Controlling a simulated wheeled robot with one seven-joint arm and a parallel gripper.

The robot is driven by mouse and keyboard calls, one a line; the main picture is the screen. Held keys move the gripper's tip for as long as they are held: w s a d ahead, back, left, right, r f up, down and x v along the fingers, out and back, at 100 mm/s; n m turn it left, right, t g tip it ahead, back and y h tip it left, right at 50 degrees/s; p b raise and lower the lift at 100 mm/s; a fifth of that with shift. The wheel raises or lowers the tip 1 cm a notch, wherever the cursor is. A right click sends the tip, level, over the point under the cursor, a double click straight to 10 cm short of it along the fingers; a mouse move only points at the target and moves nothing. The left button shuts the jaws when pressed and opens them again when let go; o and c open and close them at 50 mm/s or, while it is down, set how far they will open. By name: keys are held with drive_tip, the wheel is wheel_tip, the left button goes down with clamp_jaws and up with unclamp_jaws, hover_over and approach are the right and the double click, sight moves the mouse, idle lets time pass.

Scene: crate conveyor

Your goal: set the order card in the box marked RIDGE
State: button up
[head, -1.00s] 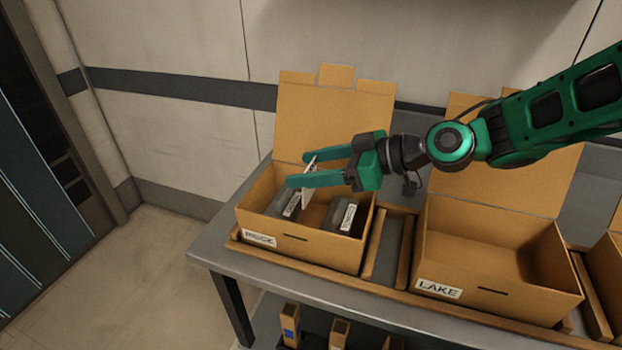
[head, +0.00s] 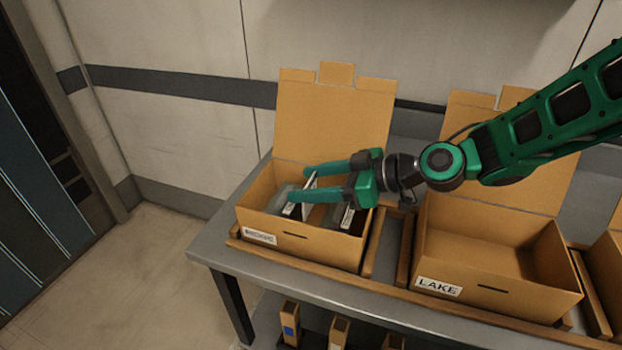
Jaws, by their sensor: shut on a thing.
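The order card (head: 310,182) is a thin white card, seen nearly edge-on and tilted. My gripper (head: 298,182) is shut on it, with the card between the green fingers. The fingers are over the open left box (head: 310,250), at about the height of its rim. That box's front label is blurred but looks like RIDGE. The card's lower edge is partly hidden by the near finger, so I cannot tell whether it touches anything inside.
Dark grey items with white labels, one of them (head: 345,217) at the right, lie inside the left box. An open, empty box marked LAKE (head: 485,300) stands to the right, and another box is cut off beyond it. Raised lids stand behind the boxes.

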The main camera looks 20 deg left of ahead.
drive_tip(key=o, duration=1)
drive_tip(key=shift+r, duration=0.55)
drive_tip(key=v, duration=1.2)
